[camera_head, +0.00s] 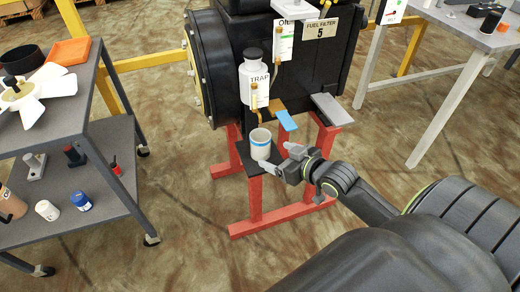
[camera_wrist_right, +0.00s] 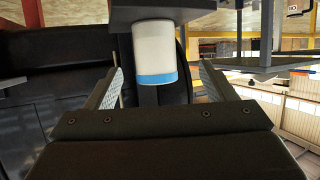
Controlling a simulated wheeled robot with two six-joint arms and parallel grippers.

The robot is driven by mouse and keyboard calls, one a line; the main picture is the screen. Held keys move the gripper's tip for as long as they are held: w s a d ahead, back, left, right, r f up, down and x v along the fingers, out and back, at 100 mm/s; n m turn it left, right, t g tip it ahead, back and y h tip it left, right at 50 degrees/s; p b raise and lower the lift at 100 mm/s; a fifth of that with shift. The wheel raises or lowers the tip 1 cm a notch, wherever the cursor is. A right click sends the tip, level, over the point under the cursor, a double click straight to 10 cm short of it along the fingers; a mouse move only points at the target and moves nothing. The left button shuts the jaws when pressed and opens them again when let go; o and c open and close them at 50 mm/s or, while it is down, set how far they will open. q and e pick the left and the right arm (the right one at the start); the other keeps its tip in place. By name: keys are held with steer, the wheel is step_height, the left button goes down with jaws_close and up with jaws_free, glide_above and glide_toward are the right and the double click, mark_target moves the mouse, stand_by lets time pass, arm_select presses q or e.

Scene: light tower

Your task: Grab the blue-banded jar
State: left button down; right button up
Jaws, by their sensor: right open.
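The blue-banded jar (camera_head: 260,145) is a white cylinder with a blue band near its open rim. It stands upright on a small dark shelf (camera_head: 240,154) on the red stand. My right gripper (camera_head: 277,156) is open just to the right of the jar, with one finger low by the jar's near side. In the right wrist view the scene appears upside down, and the jar (camera_wrist_right: 154,53) shows between the two spread fingers (camera_wrist_right: 163,88), with a visible gap on each side. Whether the jar is inside the jaws or just beyond the tips is unclear. My left gripper is out of view.
A blue-tipped lever (camera_head: 287,121) is close behind the gripper. A grey two-level cart (camera_head: 75,140) stands at left; a workbench (camera_head: 470,35) is at upper right.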

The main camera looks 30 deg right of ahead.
mark_target(265, 150)
steer(key=x, duration=0.3)
steer(key=shift+w+f, duration=0.2)
steer(key=shift+w, duration=0.2)
steer(key=x, duration=0.1)
steer(key=b+x, duration=0.1)
steer(key=x, duration=0.3)
steer(key=shift+w+d, duration=0.15)
steer(key=shift+d, duration=0.2)
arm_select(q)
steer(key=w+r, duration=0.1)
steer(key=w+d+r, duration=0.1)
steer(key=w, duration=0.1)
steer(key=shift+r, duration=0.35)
arm_select(e)
steer(key=shift+r, duration=0.1)
steer(key=c, duration=1.1)
